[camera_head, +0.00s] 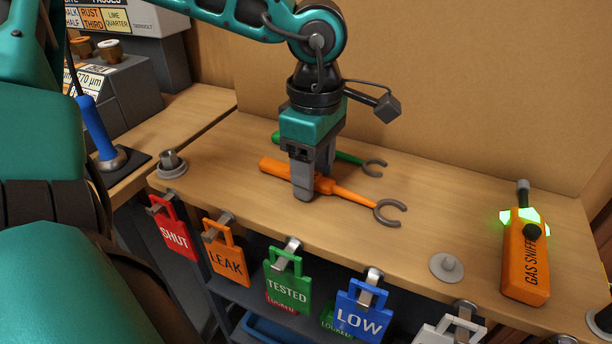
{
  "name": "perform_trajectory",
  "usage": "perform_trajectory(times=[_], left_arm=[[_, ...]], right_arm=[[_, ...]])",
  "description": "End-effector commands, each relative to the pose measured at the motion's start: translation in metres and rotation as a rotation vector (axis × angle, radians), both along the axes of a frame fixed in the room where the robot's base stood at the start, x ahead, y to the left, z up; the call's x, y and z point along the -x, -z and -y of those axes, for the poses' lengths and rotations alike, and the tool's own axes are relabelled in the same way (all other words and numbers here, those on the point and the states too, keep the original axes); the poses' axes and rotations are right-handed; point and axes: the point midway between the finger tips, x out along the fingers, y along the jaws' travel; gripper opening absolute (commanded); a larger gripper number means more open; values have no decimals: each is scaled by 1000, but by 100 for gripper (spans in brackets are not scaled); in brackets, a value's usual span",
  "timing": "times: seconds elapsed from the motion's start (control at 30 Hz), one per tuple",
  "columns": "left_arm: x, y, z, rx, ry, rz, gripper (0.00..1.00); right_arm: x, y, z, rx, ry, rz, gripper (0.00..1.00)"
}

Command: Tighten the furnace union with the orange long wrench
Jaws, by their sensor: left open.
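The orange long wrench (348,194) lies flat on the wooden bench, its grey open-ended head to the right and its handle end to the left. My left gripper (307,188) points down over the wrench's handle and hides part of it. Its jaws are open, with the fingers low around the handle; I cannot tell whether they touch it. A green wrench (350,158) lies just behind, partly hidden by the gripper. My right gripper is not in view. I cannot make out the furnace union.
Coloured tags (288,282) hang along the front edge. A blue-handled tool (97,130) stands at left. The bench between wrenches and sniffer is clear.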

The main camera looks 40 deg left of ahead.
Motion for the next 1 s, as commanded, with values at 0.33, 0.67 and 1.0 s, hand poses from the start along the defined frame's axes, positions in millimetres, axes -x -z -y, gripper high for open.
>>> perform_trajectory(times=[0.33,0.67,1.0], left_arm=[[0,0,0,0,0,1,39],[0,0,0,0,0,1,7],[0,-1,0,0,0,2,0]], right_arm=[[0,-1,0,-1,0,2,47],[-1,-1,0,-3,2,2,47],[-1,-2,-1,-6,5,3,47]])
